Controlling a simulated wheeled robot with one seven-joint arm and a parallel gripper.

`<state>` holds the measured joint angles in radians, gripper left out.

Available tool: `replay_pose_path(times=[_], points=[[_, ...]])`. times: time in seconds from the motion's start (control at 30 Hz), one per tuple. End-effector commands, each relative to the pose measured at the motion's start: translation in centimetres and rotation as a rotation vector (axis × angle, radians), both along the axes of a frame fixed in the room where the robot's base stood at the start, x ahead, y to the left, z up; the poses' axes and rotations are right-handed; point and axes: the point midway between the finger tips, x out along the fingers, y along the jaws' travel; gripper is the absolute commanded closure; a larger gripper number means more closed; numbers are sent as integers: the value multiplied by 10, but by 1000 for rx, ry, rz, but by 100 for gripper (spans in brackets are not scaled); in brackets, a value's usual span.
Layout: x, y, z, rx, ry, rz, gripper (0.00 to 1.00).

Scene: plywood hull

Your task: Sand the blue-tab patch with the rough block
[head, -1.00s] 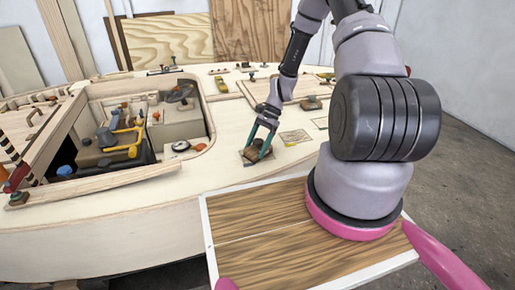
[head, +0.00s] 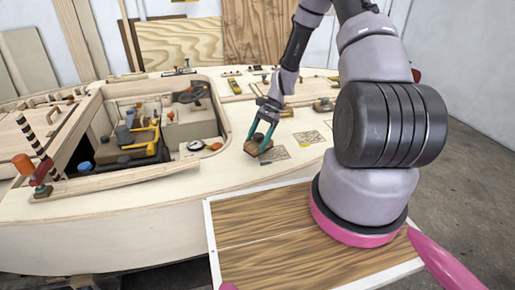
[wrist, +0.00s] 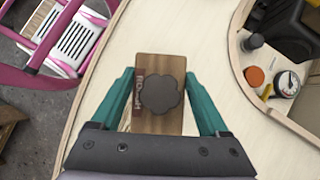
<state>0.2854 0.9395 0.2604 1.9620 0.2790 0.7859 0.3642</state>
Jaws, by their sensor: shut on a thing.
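My gripper (head: 264,134) is shut on a wooden block (head: 258,148), low over the pale plywood deck. In the wrist view the block (wrist: 146,122) sits between the green fingers, with a dark lobed knob and a reddish-brown label on top. I cannot tell whether its underside touches the deck. A greyish square patch (head: 275,154) shows just right of the block. A second patch (head: 308,137) lies farther right, and part of another (head: 329,123) shows beyond it. No blue tab can be made out on any patch. The block's underside is hidden.
An open cockpit well (head: 165,125) with yellow and dark gear lies left of the block. A round dial (head: 195,146) sits near its rim. Another wooden block (head: 323,105) lies behind the patches.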

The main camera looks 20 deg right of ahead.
Motion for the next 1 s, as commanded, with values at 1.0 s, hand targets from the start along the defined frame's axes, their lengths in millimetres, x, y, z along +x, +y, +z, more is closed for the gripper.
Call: replay_pose_path(times=[1.0], points=[[5, 5, 46, 0, -1, -1, 100]])
